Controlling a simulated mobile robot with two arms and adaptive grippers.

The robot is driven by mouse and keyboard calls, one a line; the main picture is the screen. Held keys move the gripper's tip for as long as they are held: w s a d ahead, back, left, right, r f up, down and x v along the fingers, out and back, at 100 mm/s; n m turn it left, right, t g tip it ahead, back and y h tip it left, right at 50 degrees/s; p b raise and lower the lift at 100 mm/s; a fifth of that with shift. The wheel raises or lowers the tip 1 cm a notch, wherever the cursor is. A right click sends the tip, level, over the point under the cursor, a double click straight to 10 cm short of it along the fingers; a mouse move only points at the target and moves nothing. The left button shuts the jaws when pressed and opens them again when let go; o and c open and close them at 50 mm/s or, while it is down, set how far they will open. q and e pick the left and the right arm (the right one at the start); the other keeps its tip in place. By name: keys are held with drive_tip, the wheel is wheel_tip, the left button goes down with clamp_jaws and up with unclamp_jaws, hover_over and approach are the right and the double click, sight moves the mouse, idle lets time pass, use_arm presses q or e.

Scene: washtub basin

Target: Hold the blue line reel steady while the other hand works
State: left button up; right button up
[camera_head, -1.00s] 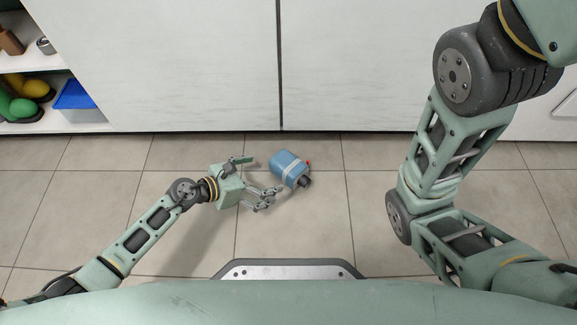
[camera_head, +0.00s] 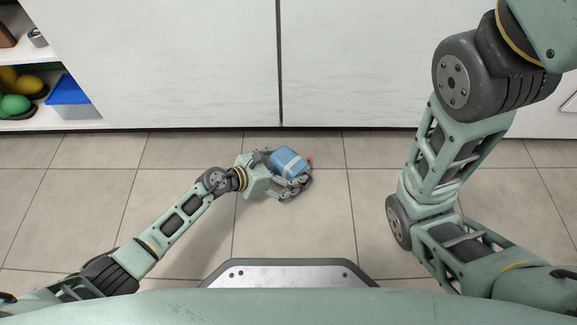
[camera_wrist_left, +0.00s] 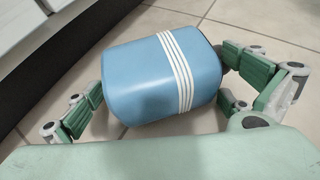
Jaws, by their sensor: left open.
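The blue line reel (camera_head: 288,161) is a blue rounded body with white stripes, lying on the tiled floor in front of the white cabinet. In the left wrist view the reel (camera_wrist_left: 165,75) lies between the fingers, filling most of the gap. My left gripper (camera_head: 282,172) is open around the reel, with fingers on both sides; it also shows in the left wrist view (camera_wrist_left: 170,95). I cannot tell whether the fingers touch it. The reel's dark end and small red part are mostly hidden by a finger in the head view. My right gripper is out of view; my right arm stands at the right.
The white cabinet front (camera_head: 180,60) closes off the back just behind the reel. Open shelves at the left hold a clear bin with a blue lid (camera_head: 70,95) and green and yellow items. The floor (camera_head: 330,215) right of the reel is clear.

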use_arm(q)
drive_tip(key=shift+a, duration=0.1)
drive_tip(key=c, duration=0.7)
drive_tip(key=shift+f, duration=0.1)
